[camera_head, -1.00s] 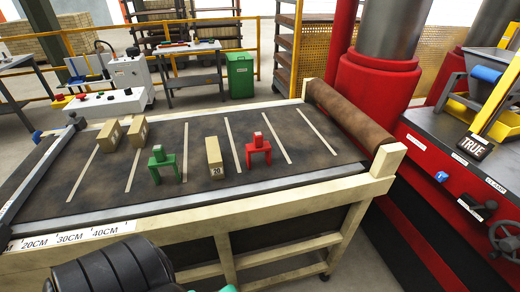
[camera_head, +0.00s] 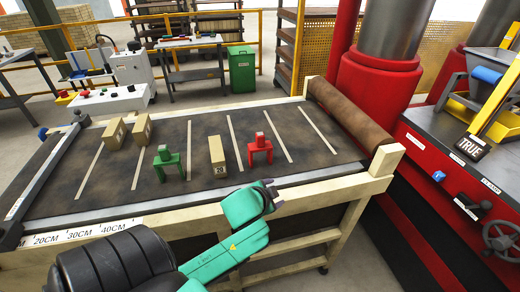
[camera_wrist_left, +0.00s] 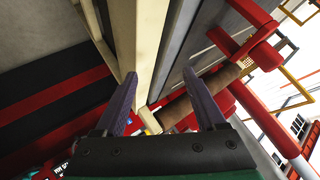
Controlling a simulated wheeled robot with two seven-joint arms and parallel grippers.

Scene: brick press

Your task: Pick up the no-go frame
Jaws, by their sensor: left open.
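My left gripper (camera_head: 276,197) is in front of the table's front edge, below and apart from the red frame. In the left wrist view the two dark fingers of my left gripper (camera_wrist_left: 159,72) are spread with nothing between them, and red bars that look like the frame (camera_wrist_left: 240,46) show beyond the right finger. My right gripper is not in view.
A tan brick marked 20 (camera_head: 217,155) stands between the red frame and a green frame (camera_head: 166,164). Two more tan bricks (camera_head: 141,130) stand at the left. A brown roller (camera_head: 350,113) lies along the table's right end. The wooden front rail (camera_head: 320,191) is close to my gripper.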

